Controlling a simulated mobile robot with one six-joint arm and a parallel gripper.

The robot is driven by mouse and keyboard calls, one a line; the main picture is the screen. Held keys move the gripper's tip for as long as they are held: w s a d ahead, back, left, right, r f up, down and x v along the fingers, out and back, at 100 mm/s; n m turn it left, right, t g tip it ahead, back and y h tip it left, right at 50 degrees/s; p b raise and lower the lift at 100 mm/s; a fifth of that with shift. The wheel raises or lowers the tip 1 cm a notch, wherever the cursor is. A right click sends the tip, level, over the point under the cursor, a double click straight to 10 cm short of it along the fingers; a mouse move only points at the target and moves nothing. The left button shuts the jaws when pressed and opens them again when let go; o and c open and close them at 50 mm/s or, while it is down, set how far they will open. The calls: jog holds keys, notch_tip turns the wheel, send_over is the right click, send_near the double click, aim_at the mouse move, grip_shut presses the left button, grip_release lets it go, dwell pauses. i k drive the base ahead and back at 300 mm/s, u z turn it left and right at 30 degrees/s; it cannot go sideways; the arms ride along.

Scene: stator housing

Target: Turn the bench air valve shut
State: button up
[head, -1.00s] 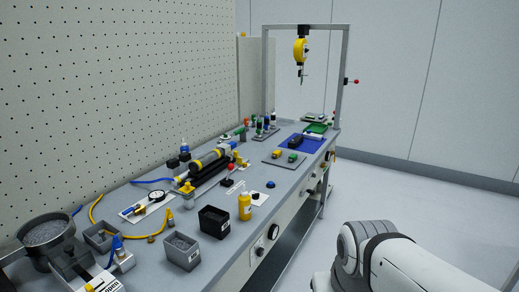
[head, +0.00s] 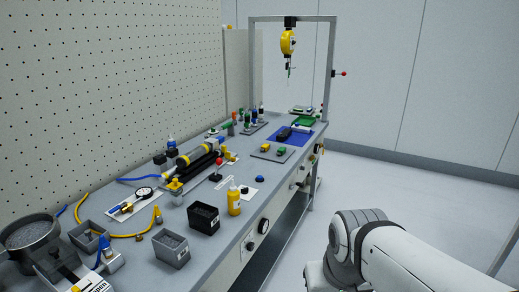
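The workbench (head: 140,252) runs from the near left to the far middle of the head view. Its front panel carries a black round knob on a white plate (head: 263,226) and smaller fittings (head: 300,184) farther along. A brass-coloured fitting (head: 318,149) sits near the far end of the front. Which of these is the air valve, and how it is turned, I cannot tell at this size. My arm shows at the lower right, apart from the bench. My gripper is out of view.
A yellow bottle (head: 234,203), a black bin (head: 203,218) and a grey bin (head: 170,248) stand near the front edge. A metal frame (head: 331,70) with a hanging yellow tool (head: 288,42) rises at the far end. The floor right of the bench is clear.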

aim_at(115, 209)
jog(key=z, duration=1.75)
jog(key=i, duration=1.3)
jog(key=z, duration=0.1)
jog(key=k, duration=0.1)
jog(key=u, duration=3.8)
